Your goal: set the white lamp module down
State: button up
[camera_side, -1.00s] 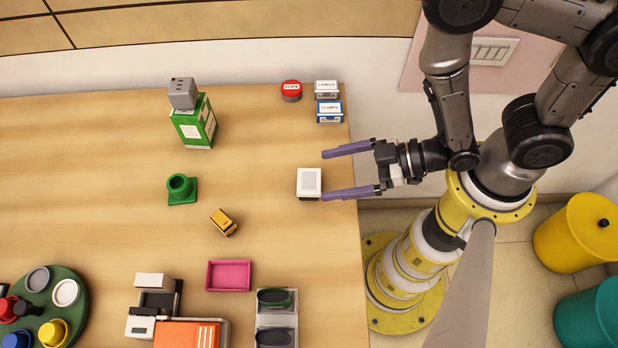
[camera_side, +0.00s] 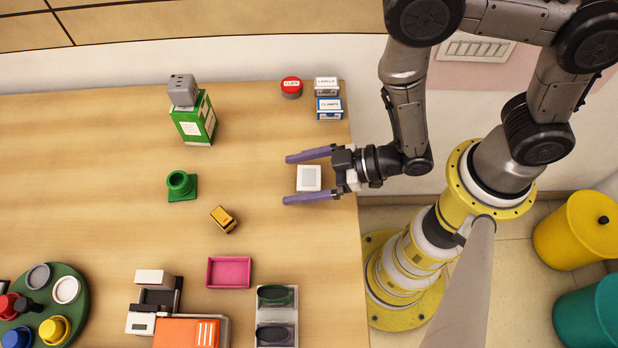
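The white lamp module (camera_side: 309,178) is a small white block with a pale grey square on top. It rests on the wooden table near the right edge. My gripper (camera_side: 286,179) is open, with one purple finger above the module and one below it in the picture. Gaps show between the module and both fingers. The fingertips reach a little past its left side.
A red clips tin (camera_side: 291,86), a labels box (camera_side: 326,86) and a blue clamps box (camera_side: 329,107) stand at the back right. A yellow block (camera_side: 224,220), a green fitting (camera_side: 181,186) and a pink tray (camera_side: 229,272) lie left of the module.

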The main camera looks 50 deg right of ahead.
aim_at(299, 178)
jog(key=c, duration=1.4)
jog(key=shift+r, duration=0.15)
notch_tip(299, 178, up, 10)
jog(key=shift+f, duration=0.15)
